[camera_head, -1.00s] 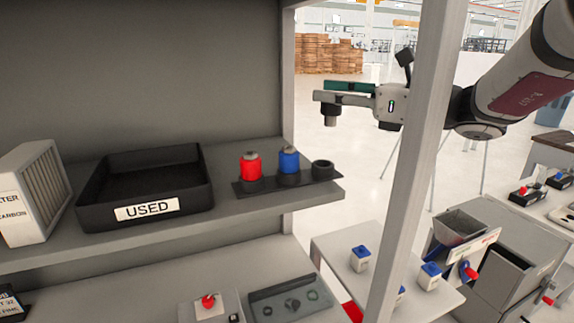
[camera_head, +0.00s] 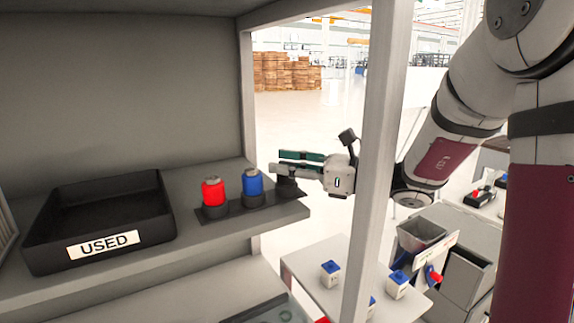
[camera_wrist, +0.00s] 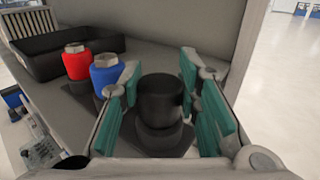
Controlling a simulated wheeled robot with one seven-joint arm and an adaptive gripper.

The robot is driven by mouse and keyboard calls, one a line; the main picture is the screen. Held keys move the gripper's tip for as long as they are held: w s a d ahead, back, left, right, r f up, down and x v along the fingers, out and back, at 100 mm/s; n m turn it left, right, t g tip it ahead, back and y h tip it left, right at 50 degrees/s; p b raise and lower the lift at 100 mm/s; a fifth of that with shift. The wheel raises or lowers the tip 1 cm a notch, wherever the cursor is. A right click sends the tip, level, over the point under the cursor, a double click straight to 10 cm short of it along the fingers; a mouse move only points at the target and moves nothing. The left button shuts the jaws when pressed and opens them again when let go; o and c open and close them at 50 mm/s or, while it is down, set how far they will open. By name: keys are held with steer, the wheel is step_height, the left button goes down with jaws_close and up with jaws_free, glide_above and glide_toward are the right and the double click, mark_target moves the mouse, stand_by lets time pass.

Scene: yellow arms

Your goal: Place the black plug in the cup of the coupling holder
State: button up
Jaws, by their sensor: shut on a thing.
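The coupling holder (camera_head: 243,214) is a dark strip with cups on the shelf. A red coupling (camera_head: 213,191) and a blue coupling (camera_head: 252,182) stand upright in two of its cups. My gripper (camera_head: 281,164) is over the right end, shut on the black plug (camera_head: 287,184). In the wrist view the plug (camera_wrist: 160,96) is upright between the teal finger pads, with the dark cup ring (camera_wrist: 158,138) directly below or around its lower end. I cannot tell how deep the plug sits in the cup, because dark parts merge.
A black tray labelled USED (camera_head: 150,226) is left of the holder. A pale upright post (camera_head: 374,150) stands beside my gripper, in front of my arm. A lower table (camera_head: 340,300) with blue-topped boxes is below right. The shelf's right edge is close to the holder.

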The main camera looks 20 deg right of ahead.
steer(key=shift+f, duration=0.2)
steer(key=o, duration=1.1)
steer(key=shift+r, duration=0.25)
steer(key=b+v, duration=0.1)
steer(key=v, duration=1.1)
steer(key=shift+s, duration=0.1)
